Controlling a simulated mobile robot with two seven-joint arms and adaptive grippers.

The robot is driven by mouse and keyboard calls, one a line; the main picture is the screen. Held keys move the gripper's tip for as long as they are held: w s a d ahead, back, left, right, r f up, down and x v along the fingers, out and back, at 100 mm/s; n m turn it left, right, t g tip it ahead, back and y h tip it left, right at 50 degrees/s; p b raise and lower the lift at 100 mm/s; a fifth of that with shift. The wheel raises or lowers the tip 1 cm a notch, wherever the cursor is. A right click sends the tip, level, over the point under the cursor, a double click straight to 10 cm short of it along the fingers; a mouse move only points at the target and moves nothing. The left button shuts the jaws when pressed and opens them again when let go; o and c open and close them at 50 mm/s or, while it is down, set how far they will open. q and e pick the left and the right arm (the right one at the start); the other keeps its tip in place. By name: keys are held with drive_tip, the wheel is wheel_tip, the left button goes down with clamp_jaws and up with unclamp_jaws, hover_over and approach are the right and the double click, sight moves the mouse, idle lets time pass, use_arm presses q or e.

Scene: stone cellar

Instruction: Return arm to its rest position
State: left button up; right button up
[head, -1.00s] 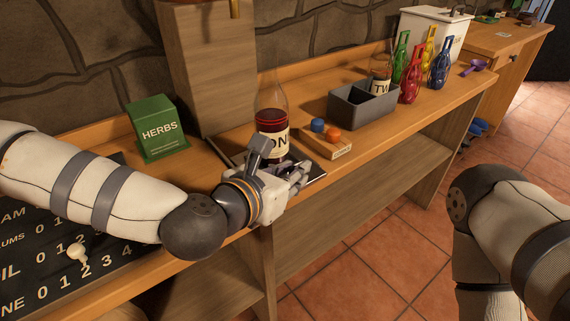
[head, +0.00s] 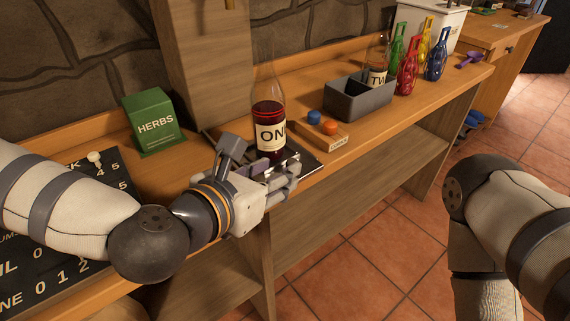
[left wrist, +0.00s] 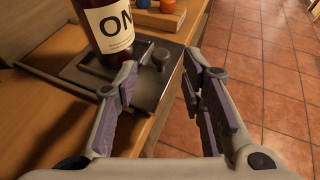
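My left arm reaches in from the left in the head view. My left gripper (head: 284,172) is at the bench's front edge, just in front of the bottle labelled "ON..." (head: 268,112). In the left wrist view its fingers (left wrist: 160,90) are spread apart with nothing between them. The bottle (left wrist: 108,28) stands upright on a dark tray (left wrist: 146,92), to the left of the fingers. My right arm (head: 490,210) shows folded at the right of the head view; its gripper is out of view.
A green HERBS box (head: 155,122) and a dark number board (head: 112,178) are on the bench's left. A wooden block with knobs (head: 336,138), a grey bin (head: 362,104) and several coloured bottles (head: 408,68) stand farther right. Open tiled floor (head: 375,235) lies in front.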

use_arm(q)
drive_tip(key=v, duration=0.2)
drive_tip(key=shift+s+a+r, duration=0.1)
drive_tip(key=shift+s, duration=0.1)
drive_tip(key=s+a+f+m+g+y+p, duration=0.3)
drive_tip(key=s+f+m+g, duration=0.6)
drive_tip(key=s+f+m, duration=1)
drive_tip(key=s+a+f+m+g+y, duration=0.2)
drive_tip(key=s+a+m, duration=0.3)
drive_tip(key=s+a, duration=0.3)
drive_tip(key=s+a+f+m+g+y, duration=0.2)
drive_tip(key=s+a+f+m, duration=0.3)
drive_tip(key=s+a, duration=0.3)
drive_tip(key=shift+s+a+g, duration=0.35)
drive_tip(key=shift+a+g, duration=0.05)
drive_tip(key=shift+a, duration=0.3)
use_arm(e)
drive_tip(key=shift+t, duration=0.8)
drive_tip(key=w+r, duration=0.3)
drive_tip(key=shift+w+r, duration=0.35)
drive_tip(key=shift+r, duration=0.05)
